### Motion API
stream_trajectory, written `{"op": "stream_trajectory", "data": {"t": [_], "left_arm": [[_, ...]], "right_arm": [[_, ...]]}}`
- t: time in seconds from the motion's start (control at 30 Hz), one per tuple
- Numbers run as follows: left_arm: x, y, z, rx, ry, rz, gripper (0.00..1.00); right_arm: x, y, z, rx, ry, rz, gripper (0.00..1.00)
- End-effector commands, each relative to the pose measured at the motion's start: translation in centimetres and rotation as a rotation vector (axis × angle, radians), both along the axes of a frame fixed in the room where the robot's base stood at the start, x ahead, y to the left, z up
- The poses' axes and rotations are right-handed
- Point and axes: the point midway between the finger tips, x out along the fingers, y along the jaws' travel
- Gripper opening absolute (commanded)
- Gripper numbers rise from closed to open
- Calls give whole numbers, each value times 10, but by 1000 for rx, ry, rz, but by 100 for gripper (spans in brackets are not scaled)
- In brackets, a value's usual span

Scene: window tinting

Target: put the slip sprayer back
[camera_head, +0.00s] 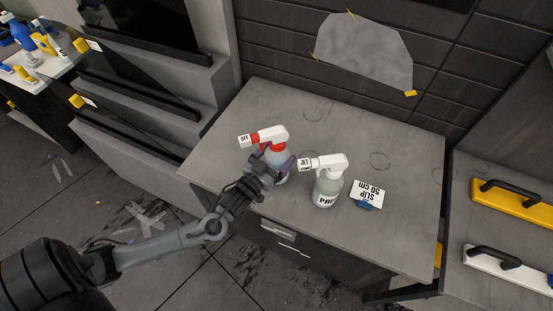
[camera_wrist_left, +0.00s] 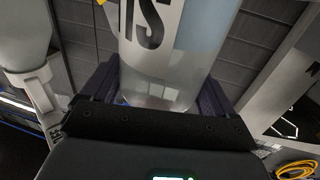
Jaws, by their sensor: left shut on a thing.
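The slip sprayer (camera_head: 277,151) has a white head with a red trigger and collar over a pale bluish bottle. My left gripper (camera_head: 279,169) is shut around its bottle, over the left half of the grey worktop (camera_head: 240,110). In the left wrist view the clear bottle (camera_wrist_left: 170,45), with part of its dark lettering, sits between my fingers (camera_wrist_left: 160,98). The bottle looks roughly upright; I cannot tell whether its base touches the worktop. My right gripper is not in view.
A second, white-headed sprayer (camera_head: 326,188) marked "PRE" stands just right of the held one. A "SLIP 50 cm" card (camera_head: 368,190) in a blue holder stands beside it. Faint rings mark the worktop, which is clear at the back and right. A grey sheet (camera_head: 365,52) hangs behind.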

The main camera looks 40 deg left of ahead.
Motion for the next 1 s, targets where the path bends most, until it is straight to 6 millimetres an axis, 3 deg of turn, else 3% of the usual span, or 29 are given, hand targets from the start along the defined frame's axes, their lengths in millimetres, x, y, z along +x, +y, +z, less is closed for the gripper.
{"op": "stream_trajectory", "data": {"t": [0.13, 0.57, 0.6, 0.63, 1.0], "left_arm": [[0, 0, -17, -1, -2, -1, 41], [0, 0, -21, -1, -3, -1, 41], [0, -1, -22, 0, 0, -1, 92], [0, -1, -22, 0, 0, -1, 97], [-1, -1, -18, 1, 1, -1, 100]], "right_arm": [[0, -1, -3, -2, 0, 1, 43], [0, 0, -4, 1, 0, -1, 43], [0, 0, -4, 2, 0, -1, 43], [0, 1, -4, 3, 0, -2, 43], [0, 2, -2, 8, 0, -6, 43]]}}
